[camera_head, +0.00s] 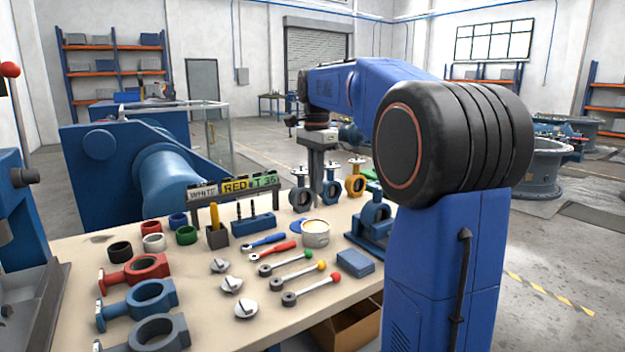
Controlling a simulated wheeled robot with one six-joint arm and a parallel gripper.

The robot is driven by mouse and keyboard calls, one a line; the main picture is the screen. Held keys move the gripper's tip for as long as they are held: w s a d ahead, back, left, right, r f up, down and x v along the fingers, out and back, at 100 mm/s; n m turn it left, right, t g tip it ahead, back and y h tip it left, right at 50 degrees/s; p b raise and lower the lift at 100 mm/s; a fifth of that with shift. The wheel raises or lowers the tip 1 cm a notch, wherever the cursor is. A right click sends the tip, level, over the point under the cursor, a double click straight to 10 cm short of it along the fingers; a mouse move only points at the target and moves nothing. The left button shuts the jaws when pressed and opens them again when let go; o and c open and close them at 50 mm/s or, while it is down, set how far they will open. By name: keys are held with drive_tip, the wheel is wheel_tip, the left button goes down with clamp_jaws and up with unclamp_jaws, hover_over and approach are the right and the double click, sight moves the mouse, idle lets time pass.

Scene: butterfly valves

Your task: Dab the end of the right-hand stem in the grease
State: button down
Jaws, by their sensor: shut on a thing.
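My gripper (317,196) points down among the valves, above and behind the open grease tin (316,238). It is shut on a thin stem, which is too small and dark to make out clearly; its lower end cannot be told apart from the background. The tin is round and pale, with a light fill, and stands on the bench. A blue stem block (254,225) stands left of the tin. Two thin upright stems show at its left and middle; its right end looks bare. I cannot tell whether the held stem touches the grease.
Small blue and orange valves (355,186) stand behind and right of the tin. Ratchets and levers (311,289) lie in front of it. A blue box (355,263), a pen cup (217,236), coloured rings and valve bodies (151,296) also occupy the bench (215,330).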

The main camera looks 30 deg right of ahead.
sight(316, 201)
drive_tip(key=shift+f, duration=2.5)
drive_tip(key=shift+f, duration=0.55)
idle(0.5)
drive_tip(key=shift+r, duration=3.55)
